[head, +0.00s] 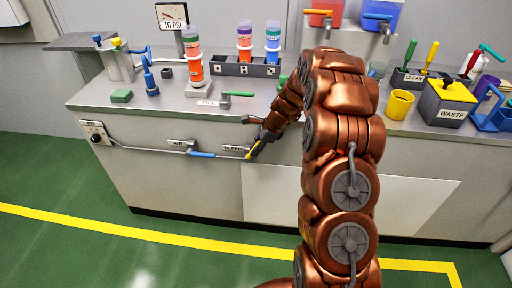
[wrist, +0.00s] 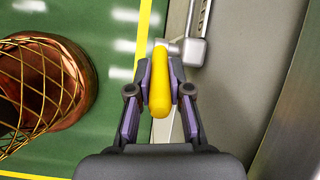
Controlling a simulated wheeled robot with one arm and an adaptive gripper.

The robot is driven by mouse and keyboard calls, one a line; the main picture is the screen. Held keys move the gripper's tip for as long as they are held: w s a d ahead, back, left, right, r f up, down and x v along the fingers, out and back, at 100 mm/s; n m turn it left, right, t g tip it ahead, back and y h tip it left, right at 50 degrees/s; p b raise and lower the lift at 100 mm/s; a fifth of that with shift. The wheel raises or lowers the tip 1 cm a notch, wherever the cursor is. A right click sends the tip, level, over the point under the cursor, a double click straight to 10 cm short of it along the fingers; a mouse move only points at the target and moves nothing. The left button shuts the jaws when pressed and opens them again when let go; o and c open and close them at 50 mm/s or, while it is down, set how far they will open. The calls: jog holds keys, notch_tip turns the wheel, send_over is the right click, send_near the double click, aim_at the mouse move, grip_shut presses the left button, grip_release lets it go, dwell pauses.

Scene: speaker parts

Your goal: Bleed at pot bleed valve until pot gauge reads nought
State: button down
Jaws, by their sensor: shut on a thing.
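My gripper (head: 259,143) is at the front of the bench, shut on a yellow valve handle (head: 252,151). In the wrist view the yellow handle (wrist: 160,85) lies lengthwise between both fingers of my gripper (wrist: 159,84), and a grey valve body (wrist: 194,30) shows beyond it. A small label (head: 232,148) sits just left of the handle; its text is too small to read surely. A gauge (head: 172,15) on a post at the back shows a dial and the text 10 PSI. A metal pot (head: 117,66) with blue and yellow tops stands at the bench's left.
A blue valve handle (head: 202,155) lies along the front pipe beside the AIR label (head: 177,143). A regulator box (head: 95,133) is at the left end. Colored bottles, a yellow cup (head: 399,104) and the WASTE box (head: 446,103) stand on the bench. The green floor in front is clear.

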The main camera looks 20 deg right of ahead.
jog(key=c, duration=1.1)
grip_release()
jog(key=v, duration=1.2)
